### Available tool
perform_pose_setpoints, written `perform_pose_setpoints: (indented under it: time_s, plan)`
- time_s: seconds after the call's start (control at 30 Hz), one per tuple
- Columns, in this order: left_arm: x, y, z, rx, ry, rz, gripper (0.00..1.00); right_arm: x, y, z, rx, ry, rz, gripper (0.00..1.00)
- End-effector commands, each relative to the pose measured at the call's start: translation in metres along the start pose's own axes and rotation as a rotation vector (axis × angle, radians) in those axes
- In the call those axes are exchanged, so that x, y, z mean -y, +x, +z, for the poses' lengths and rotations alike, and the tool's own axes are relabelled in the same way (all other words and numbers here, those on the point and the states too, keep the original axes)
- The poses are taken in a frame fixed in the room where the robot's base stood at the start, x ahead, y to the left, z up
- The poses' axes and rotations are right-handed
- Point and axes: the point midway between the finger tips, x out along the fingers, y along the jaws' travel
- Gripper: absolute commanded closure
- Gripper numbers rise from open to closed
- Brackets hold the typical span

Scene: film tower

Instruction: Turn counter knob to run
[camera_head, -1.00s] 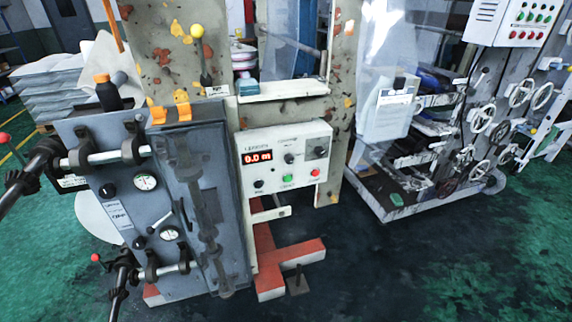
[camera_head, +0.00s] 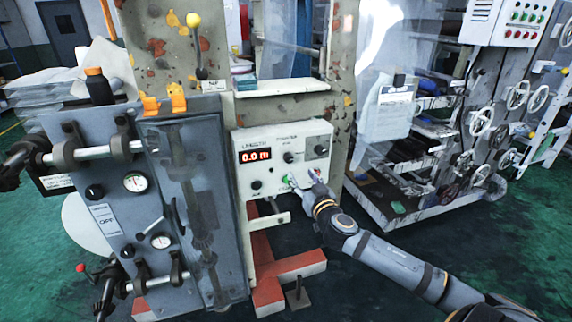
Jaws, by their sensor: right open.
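The counter panel (camera_head: 270,146) is a white box on the machine frame, with a red display (camera_head: 255,156) reading 0.0 m. A small dark knob (camera_head: 289,157) sits right of the display, and a second dark knob (camera_head: 256,185) is at the lower left. A green button (camera_head: 284,179) shows at the lower middle. My right gripper (camera_head: 300,183) is open at the panel's lower right and covers the red button area. Whether it touches the panel I cannot tell. Knob markings are too small to read. My left gripper is not in view.
A grey cabinet (camera_head: 110,215) with gauges and protruding handles stands left of the panel. A red floor base (camera_head: 290,268) lies below it. A machine with several handwheels (camera_head: 481,121) stands at the right.

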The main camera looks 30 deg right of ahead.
Motion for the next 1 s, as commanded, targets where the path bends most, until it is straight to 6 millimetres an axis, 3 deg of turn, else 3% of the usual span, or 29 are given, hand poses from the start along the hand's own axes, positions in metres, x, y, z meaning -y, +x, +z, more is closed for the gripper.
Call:
perform_pose_setpoints:
  time_s: [0.5,0.9,1.0]
  plan:
    - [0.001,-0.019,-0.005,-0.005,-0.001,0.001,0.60,0.000,0.091,-0.001,0.002,0.005,0.001,0.48]
    - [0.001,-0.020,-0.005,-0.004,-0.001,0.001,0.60,0.001,0.102,0.002,0.003,0.000,-0.002,0.48]
    - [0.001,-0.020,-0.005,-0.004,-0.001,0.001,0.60,0.001,0.102,0.002,0.003,0.000,-0.002,0.62]
